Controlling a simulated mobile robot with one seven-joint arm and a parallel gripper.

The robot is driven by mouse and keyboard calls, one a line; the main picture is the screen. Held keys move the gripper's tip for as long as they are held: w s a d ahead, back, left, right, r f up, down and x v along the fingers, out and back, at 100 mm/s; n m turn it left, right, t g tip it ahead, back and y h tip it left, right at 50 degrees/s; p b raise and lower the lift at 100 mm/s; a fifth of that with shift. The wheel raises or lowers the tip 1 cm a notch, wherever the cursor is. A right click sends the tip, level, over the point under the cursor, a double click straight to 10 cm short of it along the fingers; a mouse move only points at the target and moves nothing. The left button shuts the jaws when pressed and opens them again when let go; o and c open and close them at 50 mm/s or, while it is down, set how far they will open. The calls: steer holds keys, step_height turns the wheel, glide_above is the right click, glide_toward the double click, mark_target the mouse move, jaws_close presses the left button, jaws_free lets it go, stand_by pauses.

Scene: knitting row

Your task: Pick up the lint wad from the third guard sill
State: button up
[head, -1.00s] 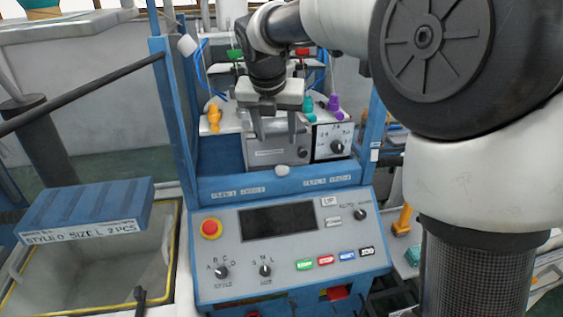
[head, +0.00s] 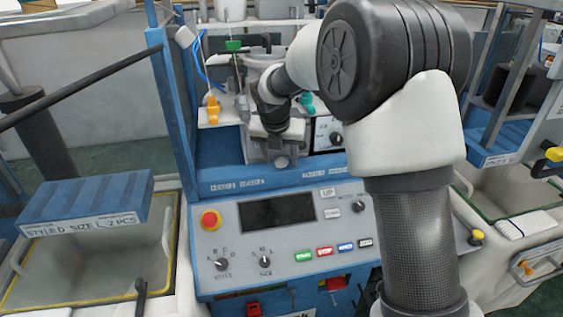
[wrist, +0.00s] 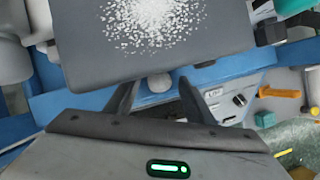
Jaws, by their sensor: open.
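The lint wad (head: 281,162) is a small, pale, rounded lump on the blue guard sill (head: 230,187) of the machine in front of me. In the wrist view the wad (wrist: 159,83) shows between the tips of my gripper's two dark fingers, with room on both sides. My gripper (wrist: 156,91) is open and empty. In the head view my gripper (head: 274,152) points down just behind and above the wad, and my wrist hides part of the machine bay. I cannot tell whether either finger touches the wad.
A grey plate with white specks (wrist: 150,35) stands close beyond the fingers in the wrist view. The control panel (head: 285,235) with a red stop button (head: 210,220) lies below the sill. A blue post (head: 178,110) rises at the left. A bin (head: 100,265) stands at lower left.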

steer(key=shift+w+f, duration=0.1)
steer(key=c, duration=1.2)
